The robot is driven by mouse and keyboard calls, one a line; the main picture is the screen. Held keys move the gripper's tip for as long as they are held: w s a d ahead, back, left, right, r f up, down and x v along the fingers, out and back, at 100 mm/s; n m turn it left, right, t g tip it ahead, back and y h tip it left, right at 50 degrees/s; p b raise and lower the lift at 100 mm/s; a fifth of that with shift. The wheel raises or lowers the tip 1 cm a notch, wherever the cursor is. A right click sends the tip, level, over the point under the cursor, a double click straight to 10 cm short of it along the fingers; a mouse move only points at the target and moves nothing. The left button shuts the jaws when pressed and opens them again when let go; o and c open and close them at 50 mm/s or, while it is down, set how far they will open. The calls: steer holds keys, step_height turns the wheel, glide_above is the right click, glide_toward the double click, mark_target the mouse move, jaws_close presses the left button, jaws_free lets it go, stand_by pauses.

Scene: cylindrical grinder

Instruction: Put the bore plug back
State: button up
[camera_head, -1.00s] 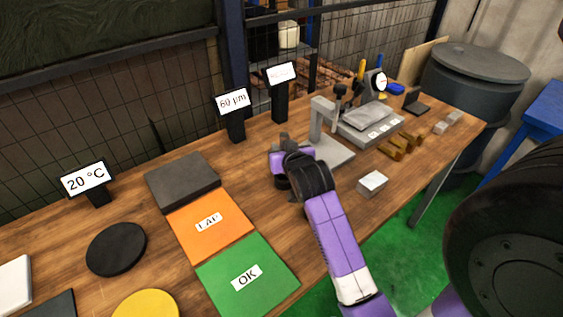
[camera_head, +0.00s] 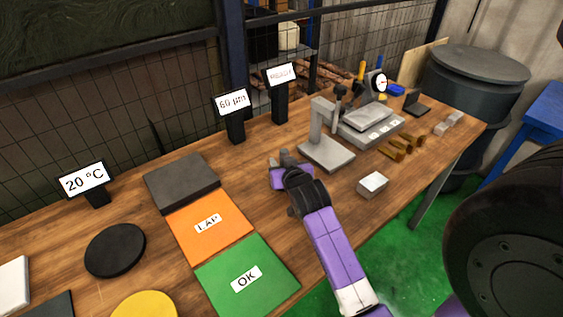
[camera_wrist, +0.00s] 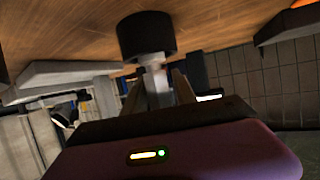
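The bore plug (camera_wrist: 147,36), as I take it, is a thick black cylinder with a narrower pale metal shaft in the wrist view. The shaft is between the two fingers of my gripper (camera_wrist: 158,88), which look shut on it. The black part extends past the fingers toward the wooden tabletop, and any contact with the table cannot be told. In the head view my gripper (camera_head: 278,160) is over the bench, left of the grey stand (camera_head: 326,152) and right of the dark block (camera_head: 182,182). The plug is mostly hidden there.
An orange LAP mat (camera_head: 228,236) and a green OK mat (camera_head: 270,290) lie left of my arm. A white block (camera_head: 373,184) sits near the front edge.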

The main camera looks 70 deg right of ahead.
steer(key=shift+o, duration=0.4)
